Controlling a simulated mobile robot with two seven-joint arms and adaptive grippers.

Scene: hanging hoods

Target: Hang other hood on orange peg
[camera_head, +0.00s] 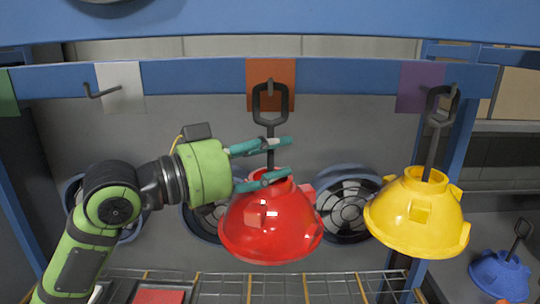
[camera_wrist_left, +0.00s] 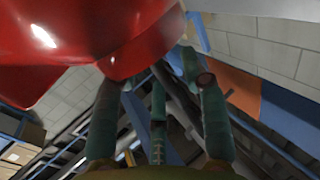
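The red hood (camera_head: 270,228) hangs upright below the orange panel (camera_head: 285,72). The loop (camera_head: 270,97) at the top of its dark stem is at the orange peg and appears to hang on it. My left gripper (camera_head: 290,157) reaches in from the left just above the red dome, at the stem. Its teal fingers are spread apart, one above the other. In the left wrist view the fingers (camera_wrist_left: 158,100) are also apart, close to the red hood (camera_wrist_left: 80,35). Whether they touch the stem is unclear. A yellow hood (camera_head: 400,215) hangs at the purple panel (camera_head: 413,88). My right gripper is not in view.
A bare hook (camera_head: 100,92) sticks out at the white panel (camera_head: 122,88) on the blue rail (camera_head: 200,80). A blue hood (camera_head: 500,277) stands low at the far right. Round fans (camera_head: 350,205) are behind the hoods, and a wire rack (camera_head: 280,288) runs below.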

